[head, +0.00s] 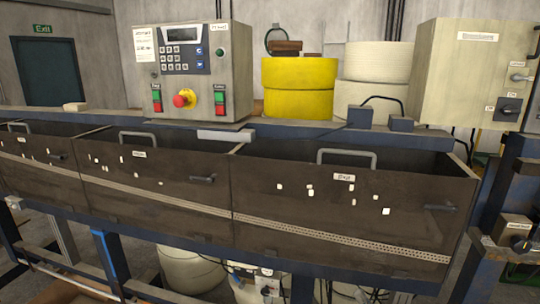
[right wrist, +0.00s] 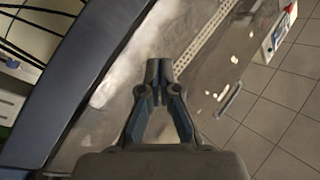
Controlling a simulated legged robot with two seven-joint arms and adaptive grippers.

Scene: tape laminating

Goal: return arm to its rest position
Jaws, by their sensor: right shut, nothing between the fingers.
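My right gripper (right wrist: 158,72) shows in the right wrist view, with its two fingertips together and nothing between them. It is above the floor side of the machine, with a dark drawer front and a perforated strip (right wrist: 205,40) beyond it. I cannot make out either gripper in the head view. My left gripper is not in view.
Several dark drawers (head: 345,222) with handles line the machine. A control box (head: 188,70) with a red emergency button stands above them. Tiled floor (right wrist: 250,125) lies right in the wrist view.

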